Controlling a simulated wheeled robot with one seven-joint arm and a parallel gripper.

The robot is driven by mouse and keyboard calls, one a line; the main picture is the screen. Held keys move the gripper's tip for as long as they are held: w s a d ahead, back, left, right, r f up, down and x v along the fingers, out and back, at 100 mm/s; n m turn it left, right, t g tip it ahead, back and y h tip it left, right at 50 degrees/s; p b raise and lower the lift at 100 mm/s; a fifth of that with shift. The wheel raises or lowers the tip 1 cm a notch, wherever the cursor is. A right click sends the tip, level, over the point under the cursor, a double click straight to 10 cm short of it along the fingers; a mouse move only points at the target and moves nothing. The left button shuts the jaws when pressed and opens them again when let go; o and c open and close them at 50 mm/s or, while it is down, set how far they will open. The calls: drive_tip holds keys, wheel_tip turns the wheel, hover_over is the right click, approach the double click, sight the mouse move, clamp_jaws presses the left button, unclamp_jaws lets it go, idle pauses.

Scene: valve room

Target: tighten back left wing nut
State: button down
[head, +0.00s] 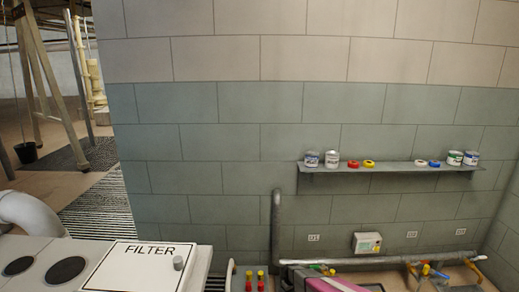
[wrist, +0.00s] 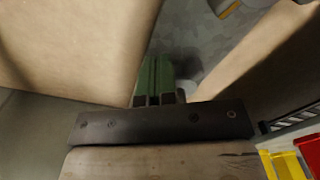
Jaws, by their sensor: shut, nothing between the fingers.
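I cannot make out any wing nut in either view. In the head view, a white lid marked FILTER (head: 136,266) with a grey round knob (head: 178,263) lies at the lower left. My gripper (wrist: 157,60) shows in the wrist view as two green fingers side by side, shut with nothing between them. It appears beyond a dark bar with screw heads. I cannot tell what surface lies under its tips, and I do not make it out in the head view.
A wall shelf (head: 390,168) holds cans and coloured rings. A grey pipe (head: 276,230) rises along the wall. A white box (head: 367,243) hangs above coloured valve handles. Pale slanted surfaces flank my fingers in the wrist view; red and yellow items (wrist: 290,162) are lower right.

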drive_tip(key=shift+s+a, duration=0.55)
drive_tip(key=shift+a, duration=0.15)
drive_tip(key=shift+s+a, duration=0.2)
drive_tip(key=shift+a, duration=0.55)
idle(0.4)
drive_tip(key=shift+s, duration=0.45)
wheel_tip(320, 180, up, 6)
idle(0.5)
